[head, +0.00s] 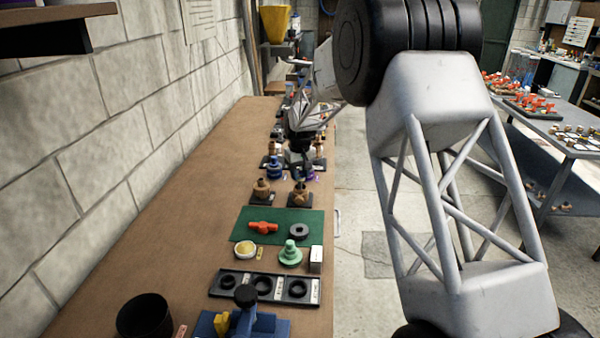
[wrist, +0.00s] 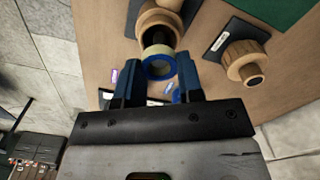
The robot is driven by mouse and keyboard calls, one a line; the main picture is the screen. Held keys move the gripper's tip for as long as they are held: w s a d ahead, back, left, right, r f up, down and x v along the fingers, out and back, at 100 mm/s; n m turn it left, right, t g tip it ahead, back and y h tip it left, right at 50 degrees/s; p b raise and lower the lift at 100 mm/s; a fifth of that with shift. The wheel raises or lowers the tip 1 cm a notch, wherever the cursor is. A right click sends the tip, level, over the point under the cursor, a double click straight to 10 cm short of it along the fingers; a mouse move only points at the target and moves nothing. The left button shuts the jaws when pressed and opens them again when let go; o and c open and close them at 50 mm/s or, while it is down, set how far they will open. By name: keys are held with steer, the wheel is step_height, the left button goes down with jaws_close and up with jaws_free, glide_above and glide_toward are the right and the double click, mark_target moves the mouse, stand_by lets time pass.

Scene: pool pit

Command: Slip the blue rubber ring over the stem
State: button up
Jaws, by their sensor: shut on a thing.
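In the wrist view my gripper (wrist: 158,64) has its two dark blue fingers closed on the sides of the blue ring (wrist: 159,72). A pale yellow band shows at the ring's far side. Just beyond the ring is a dark stem (wrist: 161,37) on a brown fitting (wrist: 158,14). The ring overlaps the stem's end in the picture; I cannot tell whether it is around it or only in front of it. In the head view my gripper is small and partly hidden among the fittings far along the bench, and the ring cannot be made out.
A second brown fitting (wrist: 247,65) lies on a black plate beside the first. The bench (head: 180,215) runs along a block wall. A green mat (head: 245,222) holds a red valve (head: 263,227) and a dark ring (head: 299,231). A three-ring tray (head: 226,291) is nearer.

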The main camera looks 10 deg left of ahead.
mark_target(300, 177)
steer(key=shift+f, duration=1.65)
stand_by(1.6)
stand_by(0.7)
steer(key=o, duration=1.3)
steer(key=shift+r, duration=0.1)
steer(key=shift+r, duration=0.15)
steer(key=shift+r, duration=3.8)
steer(key=shift+r, duration=0.1)
